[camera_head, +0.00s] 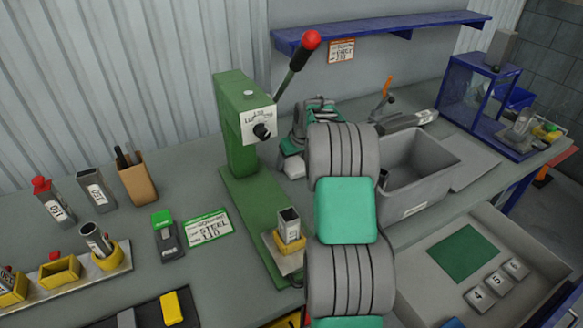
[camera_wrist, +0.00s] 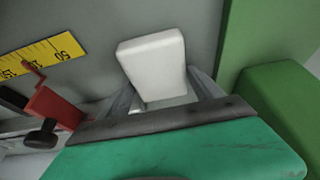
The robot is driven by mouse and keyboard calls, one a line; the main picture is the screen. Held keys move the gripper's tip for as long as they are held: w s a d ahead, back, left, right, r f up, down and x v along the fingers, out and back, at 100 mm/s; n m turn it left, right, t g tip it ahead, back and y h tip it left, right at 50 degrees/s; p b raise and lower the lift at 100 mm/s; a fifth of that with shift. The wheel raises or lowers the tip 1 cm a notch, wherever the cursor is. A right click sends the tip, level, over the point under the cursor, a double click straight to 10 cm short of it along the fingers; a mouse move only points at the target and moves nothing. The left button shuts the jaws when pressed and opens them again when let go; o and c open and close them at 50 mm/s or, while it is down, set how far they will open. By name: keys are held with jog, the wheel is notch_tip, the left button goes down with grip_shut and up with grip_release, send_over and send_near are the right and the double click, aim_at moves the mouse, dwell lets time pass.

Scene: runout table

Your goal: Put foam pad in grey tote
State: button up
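The foam pad (camera_wrist: 152,62) is a white rounded block between the two fingers in the wrist view. My gripper (camera_wrist: 162,88) looks shut on it, with a finger against each side. In the head view the pad (camera_head: 293,168) shows as a pale block below my gripper (camera_head: 296,148), just right of the green press; my arm hides part of this area. The grey tote (camera_head: 424,192) is an open bin to the right of my arm, with a white label on its front. The pad is outside the tote, to its left.
A green lever press (camera_head: 236,135) stands close on the left of my gripper. In the wrist view a yellow ruler (camera_wrist: 42,62) and a red clamp-like tool (camera_wrist: 52,103) lie nearby. A blue shelf (camera_head: 400,32) hangs above. An open drawer (camera_head: 430,285) is below the tote.

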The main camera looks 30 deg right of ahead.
jog(key=c, duration=1.1)
